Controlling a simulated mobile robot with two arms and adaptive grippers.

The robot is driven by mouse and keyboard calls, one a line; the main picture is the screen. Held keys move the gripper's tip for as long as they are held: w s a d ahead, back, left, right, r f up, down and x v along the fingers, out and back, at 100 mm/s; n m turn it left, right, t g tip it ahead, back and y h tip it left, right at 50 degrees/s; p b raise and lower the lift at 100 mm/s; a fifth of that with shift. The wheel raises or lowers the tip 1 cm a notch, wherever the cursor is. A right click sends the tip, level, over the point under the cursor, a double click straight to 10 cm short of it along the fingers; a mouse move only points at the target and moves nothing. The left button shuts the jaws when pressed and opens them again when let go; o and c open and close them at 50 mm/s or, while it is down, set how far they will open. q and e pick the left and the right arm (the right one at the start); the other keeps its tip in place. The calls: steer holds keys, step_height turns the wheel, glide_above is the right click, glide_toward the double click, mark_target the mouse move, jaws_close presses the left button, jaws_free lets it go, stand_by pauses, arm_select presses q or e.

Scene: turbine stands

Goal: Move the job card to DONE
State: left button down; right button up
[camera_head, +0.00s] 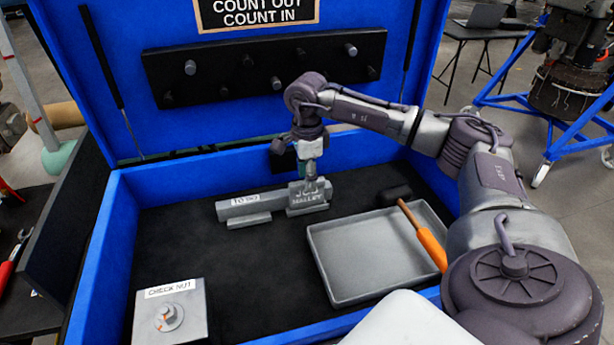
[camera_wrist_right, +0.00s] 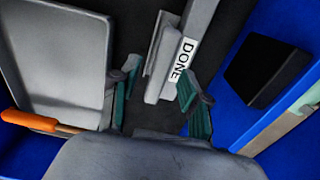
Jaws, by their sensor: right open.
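The grey job card (camera_head: 308,198), lettered JOB MALLET, stands upright at the right end of a grey rail (camera_head: 268,200). The rail's left end has a TO DO label (camera_head: 244,200). A DONE label (camera_wrist_right: 184,60) shows on the rail in the wrist view, beside the card's grey edge (camera_wrist_right: 160,80). I cannot tell whether the card is fully seated. My right gripper (camera_head: 312,182) is just above the card; in the wrist view its green-padded fingers (camera_wrist_right: 164,100) are apart, either side of the card's end. My left gripper is not in view.
A blue case (camera_head: 120,190) surrounds the black floor. A grey tray (camera_head: 370,250) lies at right, with an orange-handled mallet (camera_head: 432,250) across its edge. A CHECK NUT block (camera_head: 170,310) stands front left. The open lid carries a black peg board (camera_head: 225,75).

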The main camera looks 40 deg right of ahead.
steer(key=shift+r+p, duration=1.3)
steer(key=shift+r, duration=0.8)
steer(key=shift+f, duration=0.1)
